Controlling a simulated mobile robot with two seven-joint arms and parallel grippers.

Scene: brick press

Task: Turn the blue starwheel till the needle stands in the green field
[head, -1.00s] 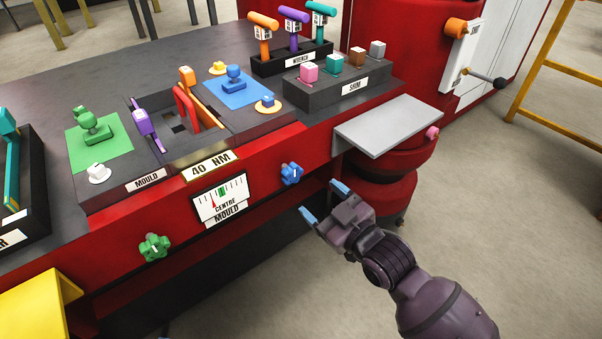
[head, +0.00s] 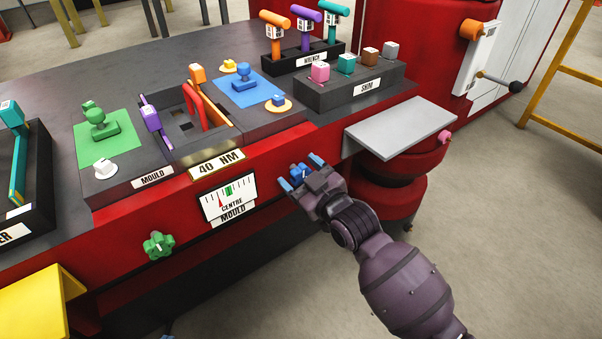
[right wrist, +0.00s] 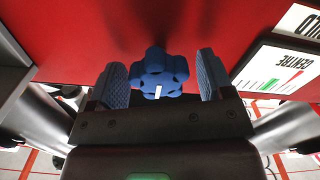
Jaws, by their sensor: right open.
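The blue starwheel (head: 299,171) sits on the red front of the press, right of the dial; it also shows in the right wrist view (right wrist: 158,70). My right gripper (head: 301,172) is open, with one blue-padded finger on each side of the starwheel. In the right wrist view (right wrist: 163,80) gaps show between the wheel and both fingers. The dial (head: 228,199) has a green field near its middle, and its red needle stands left of that field. A small blue bit at the bottom edge of the head view may be my left gripper; its state is hidden.
A green starwheel (head: 159,245) sits lower left on the same front. A grey shelf (head: 402,128) juts out right of my gripper. A yellow chute (head: 40,302) stands at lower left. Shim blocks and wrenches stand on top at the back.

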